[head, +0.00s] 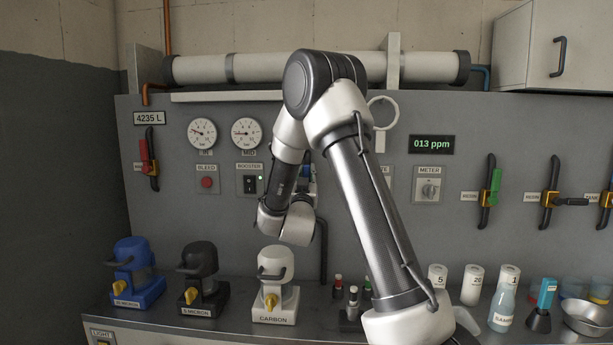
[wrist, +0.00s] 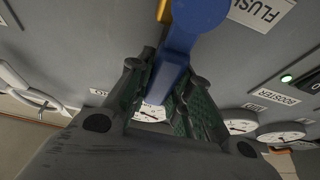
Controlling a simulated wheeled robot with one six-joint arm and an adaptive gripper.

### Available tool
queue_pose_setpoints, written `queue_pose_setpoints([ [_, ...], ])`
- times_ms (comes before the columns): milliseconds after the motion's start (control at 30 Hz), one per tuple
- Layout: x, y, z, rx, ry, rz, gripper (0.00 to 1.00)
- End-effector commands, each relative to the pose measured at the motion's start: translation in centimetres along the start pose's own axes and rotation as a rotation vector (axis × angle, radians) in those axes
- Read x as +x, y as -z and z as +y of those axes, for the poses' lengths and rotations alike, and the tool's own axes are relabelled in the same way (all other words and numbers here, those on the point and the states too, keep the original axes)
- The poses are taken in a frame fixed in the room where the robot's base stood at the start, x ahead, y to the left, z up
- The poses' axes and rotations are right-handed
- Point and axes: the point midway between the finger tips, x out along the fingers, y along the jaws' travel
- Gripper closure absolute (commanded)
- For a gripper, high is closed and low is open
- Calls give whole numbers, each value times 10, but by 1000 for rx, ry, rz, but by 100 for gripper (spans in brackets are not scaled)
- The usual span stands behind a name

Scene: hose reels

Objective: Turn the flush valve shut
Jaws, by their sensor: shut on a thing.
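The flush valve's blue lever (wrist: 197,18) shows at the top of the wrist view, beside a label reading FLUSH (wrist: 258,12). A small yellow-orange part (wrist: 164,10) shows next to the lever's round end. My gripper (wrist: 170,72) has its two dark green-padded fingers on either side of the lever's blue arm and is shut on it. In the head view my arm hides the flush valve and my fingers.
A booster switch (head: 249,184) and two dial gauges (head: 202,133) are left of my arm on the panel. Blue, black and white filter housings (head: 274,286) stand on the bench below. Sample bottles (head: 503,300) stand at right.

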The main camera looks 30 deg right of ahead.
Motion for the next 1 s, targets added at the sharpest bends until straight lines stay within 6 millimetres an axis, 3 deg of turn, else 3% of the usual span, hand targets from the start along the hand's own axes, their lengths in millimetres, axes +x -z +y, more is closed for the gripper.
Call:
queue_pose_setpoints([
  [467, 0, 0, 8, 92, -39, 0, 100],
  [1000, -5, -11, 41, 530, -221, 0, 100],
])
